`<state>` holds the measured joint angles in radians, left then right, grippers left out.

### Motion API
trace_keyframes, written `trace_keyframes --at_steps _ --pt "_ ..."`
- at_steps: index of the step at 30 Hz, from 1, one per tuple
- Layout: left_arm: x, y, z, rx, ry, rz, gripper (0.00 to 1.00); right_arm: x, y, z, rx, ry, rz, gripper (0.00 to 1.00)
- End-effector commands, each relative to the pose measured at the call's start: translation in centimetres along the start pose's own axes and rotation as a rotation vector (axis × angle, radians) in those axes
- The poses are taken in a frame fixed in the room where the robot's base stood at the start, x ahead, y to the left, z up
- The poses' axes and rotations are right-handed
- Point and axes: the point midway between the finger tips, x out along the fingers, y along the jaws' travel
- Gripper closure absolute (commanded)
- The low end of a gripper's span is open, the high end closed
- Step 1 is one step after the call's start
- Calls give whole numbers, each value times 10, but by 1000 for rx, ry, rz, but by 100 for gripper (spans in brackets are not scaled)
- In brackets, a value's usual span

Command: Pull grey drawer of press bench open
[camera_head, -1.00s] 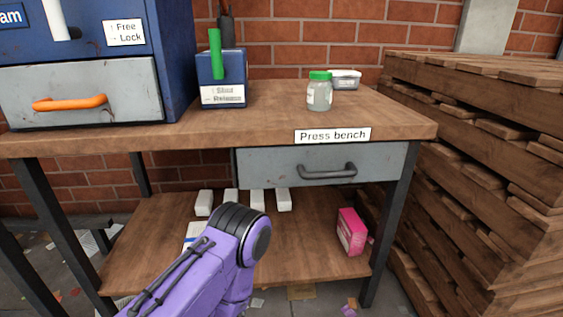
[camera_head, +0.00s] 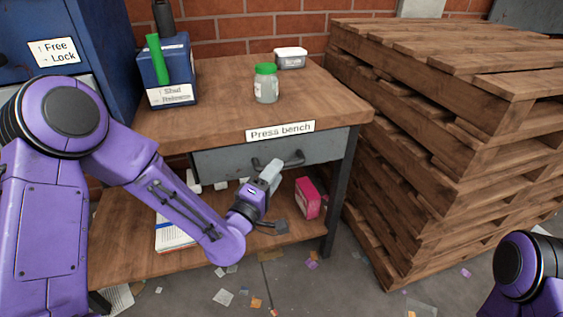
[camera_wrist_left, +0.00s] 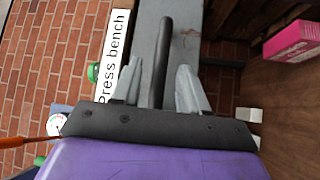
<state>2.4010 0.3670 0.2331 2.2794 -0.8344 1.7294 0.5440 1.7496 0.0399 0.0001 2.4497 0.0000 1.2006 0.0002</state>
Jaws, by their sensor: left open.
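The grey drawer (camera_head: 224,164) sits under the worktop of the press bench and looks shut, its front level with the bench edge. Its dark bar handle (camera_head: 293,159) is partly hidden by my left gripper (camera_head: 278,197) in the head view. In the left wrist view, the handle (camera_wrist_left: 163,62) lies between the two spread fingers of my left gripper (camera_wrist_left: 160,88). The fingers are open on either side of it, with gaps visible. I cannot tell how deep the handle sits between them. My right gripper is out of view; only part of that arm shows.
On the bench top (camera_head: 215,110) stand a green-lidded jar (camera_head: 266,88), a white tub (camera_head: 291,58) and a blue box with a green lever (camera_head: 165,75). A pink box (camera_head: 307,198) is on the lower shelf. Stacked pallets (camera_head: 430,130) stand close on the right.

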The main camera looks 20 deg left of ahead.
Motion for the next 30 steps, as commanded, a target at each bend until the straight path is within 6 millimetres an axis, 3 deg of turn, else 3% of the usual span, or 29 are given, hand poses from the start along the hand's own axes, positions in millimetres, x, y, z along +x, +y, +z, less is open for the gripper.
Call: trace_keyframes --at_steps 6,16,20,30 --pt "35 -1 0 2 1 -1 56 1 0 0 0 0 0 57" --pt "41 -1 0 1 0 -3 56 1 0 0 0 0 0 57" --pt "41 -1 0 1 0 -3 99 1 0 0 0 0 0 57" --pt "40 -1 6 2 -3 -4 100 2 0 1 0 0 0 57"
